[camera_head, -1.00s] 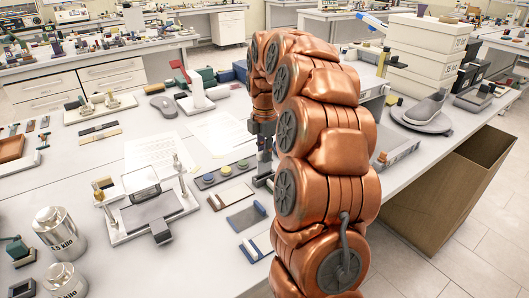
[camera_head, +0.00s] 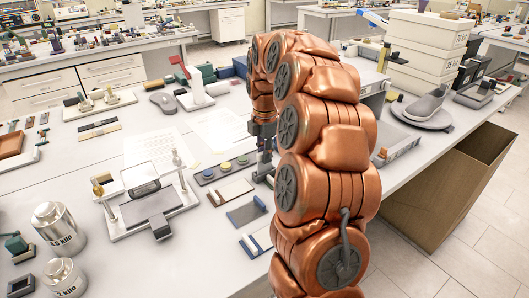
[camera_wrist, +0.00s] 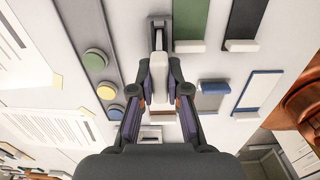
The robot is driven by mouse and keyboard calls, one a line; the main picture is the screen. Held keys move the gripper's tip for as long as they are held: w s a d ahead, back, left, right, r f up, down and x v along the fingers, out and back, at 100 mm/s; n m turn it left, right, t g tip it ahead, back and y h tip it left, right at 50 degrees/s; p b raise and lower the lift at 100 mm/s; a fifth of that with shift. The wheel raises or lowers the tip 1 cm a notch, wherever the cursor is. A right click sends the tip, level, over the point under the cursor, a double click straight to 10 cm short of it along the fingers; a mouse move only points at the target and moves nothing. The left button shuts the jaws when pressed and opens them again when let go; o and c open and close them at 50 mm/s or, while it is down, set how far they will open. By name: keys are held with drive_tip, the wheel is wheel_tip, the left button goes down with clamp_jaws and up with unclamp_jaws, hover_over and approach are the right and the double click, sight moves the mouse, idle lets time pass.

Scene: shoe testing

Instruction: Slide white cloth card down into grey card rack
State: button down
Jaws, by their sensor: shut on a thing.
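My gripper (camera_wrist: 159,88) points down over the table and is shut on a narrow piece with a pale white end, which I take to be the white cloth card (camera_wrist: 158,70). The piece stands between the two fingers, seen nearly edge-on, so its face is hidden. A grey, fork-shaped part (camera_wrist: 158,22) shows just beyond it; I cannot tell whether this is the grey card rack or whether the card touches it. In the head view my gripper (camera_head: 264,150) is small and partly covered by my copper arm.
A grey strip with round coloured pads (camera_wrist: 101,75) lies left of the gripper. A green card (camera_wrist: 188,18), a grey card (camera_wrist: 210,102) and a blue-edged white card (camera_wrist: 262,88) lie to its right. A white-framed device (camera_head: 152,205) and metal weights (camera_head: 58,230) stand further left.

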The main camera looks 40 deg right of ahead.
drive_tip(key=shift+f, duration=0.65)
drive_tip(key=c, duration=1.1)
unclamp_jaws()
wheel_tip(320, 180, up, 10)
drive_tip(key=shift+w+r, duration=0.1)
drive_tip(key=shift+r, duration=0.95)
